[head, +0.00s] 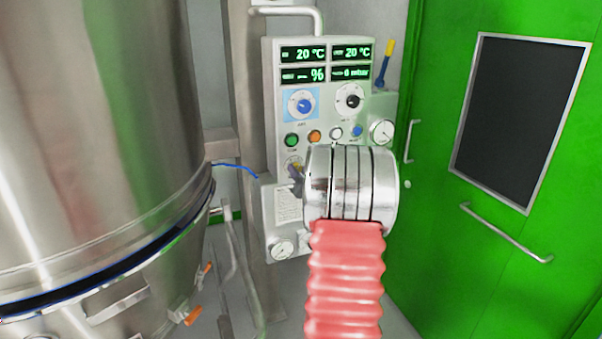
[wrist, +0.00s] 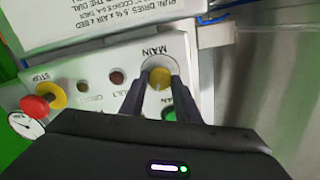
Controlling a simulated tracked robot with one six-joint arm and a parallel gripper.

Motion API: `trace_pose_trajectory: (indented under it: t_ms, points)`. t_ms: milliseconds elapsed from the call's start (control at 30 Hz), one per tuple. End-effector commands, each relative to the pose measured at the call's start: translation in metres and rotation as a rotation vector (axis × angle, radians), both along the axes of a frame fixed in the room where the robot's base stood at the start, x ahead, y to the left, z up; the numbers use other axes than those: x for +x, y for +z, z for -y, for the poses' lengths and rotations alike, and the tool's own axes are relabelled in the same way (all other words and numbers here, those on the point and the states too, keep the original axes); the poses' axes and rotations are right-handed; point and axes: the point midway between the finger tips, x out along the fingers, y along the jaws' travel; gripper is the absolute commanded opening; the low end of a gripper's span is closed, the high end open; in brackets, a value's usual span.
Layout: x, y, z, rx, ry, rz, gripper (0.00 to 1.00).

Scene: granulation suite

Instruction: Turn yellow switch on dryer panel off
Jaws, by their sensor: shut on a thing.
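The dryer panel (head: 322,112) is a pale grey box with displays, dials and buttons, in the middle of the head view. The yellow switch (wrist: 159,77) is a small round-looking knob under the word MAIN in the wrist view. In the head view only a little yellow shows by my gripper (head: 296,178), at the panel's lower left, and my wrist hides much around it. In the wrist view the two dark fingers of my gripper (wrist: 159,86) stand on either side of the switch, shut on it. The switch's exact angle is hard to tell.
A red stop button (wrist: 35,106) on a yellow base sits left in the wrist view. A green button (wrist: 169,115) is close to my fingers. A large steel vessel (head: 95,130) stands left; a green door (head: 480,215) is at right.

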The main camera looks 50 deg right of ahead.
Motion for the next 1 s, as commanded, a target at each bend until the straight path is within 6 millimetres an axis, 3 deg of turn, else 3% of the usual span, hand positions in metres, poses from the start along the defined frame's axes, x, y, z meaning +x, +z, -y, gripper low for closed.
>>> trace_pose_trajectory:
  t_ms: [367,1000]
  points:
    - [-0.0038,-0.0029,0.0017,-0.137,-0.008,-0.087,0.07]
    - [-0.0042,-0.0049,0.0012,-0.630,-0.006,-0.386,0.07]
